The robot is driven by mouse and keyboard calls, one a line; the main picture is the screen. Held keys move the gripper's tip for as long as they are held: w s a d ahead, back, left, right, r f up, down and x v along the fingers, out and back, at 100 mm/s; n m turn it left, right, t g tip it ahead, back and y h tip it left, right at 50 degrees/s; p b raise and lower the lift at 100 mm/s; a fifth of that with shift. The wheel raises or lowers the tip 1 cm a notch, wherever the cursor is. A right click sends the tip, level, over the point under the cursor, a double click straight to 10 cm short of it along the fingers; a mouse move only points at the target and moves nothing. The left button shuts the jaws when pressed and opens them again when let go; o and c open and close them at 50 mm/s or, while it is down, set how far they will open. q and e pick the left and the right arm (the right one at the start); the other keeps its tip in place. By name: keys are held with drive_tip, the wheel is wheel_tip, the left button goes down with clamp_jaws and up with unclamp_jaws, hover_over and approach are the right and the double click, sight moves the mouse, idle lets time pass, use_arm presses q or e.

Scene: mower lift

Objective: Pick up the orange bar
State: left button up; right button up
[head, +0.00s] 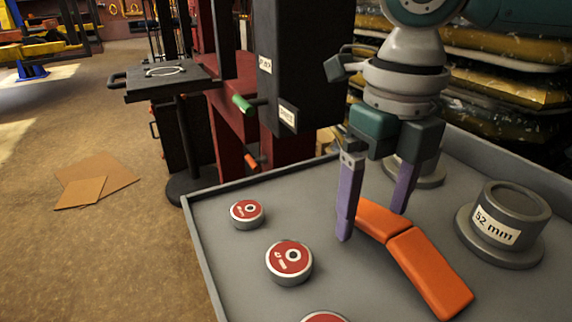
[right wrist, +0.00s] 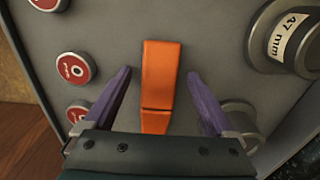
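The orange bar (head: 428,271) lies on the grey tray in the head view, bent or jointed near its far end. It also shows in the right wrist view (right wrist: 160,80), lengthwise between my fingers. My right gripper (head: 375,220) is open with purple fingers, one on each side of the bar's far end. In the right wrist view the right gripper (right wrist: 160,95) shows a gap on both sides of the bar, with no contact visible. My left gripper is not in view.
The grey tray (head: 235,268) also holds red-topped round pucks (head: 289,262) on the left and a grey cylinder marked 52 mm (head: 505,222) on the right. A cylinder marked 47 mm (right wrist: 283,38) shows in the wrist view. A dark machine column (head: 305,60) stands behind the tray.

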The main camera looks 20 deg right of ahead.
clamp_jaws()
idle(0.5)
idle(0.3)
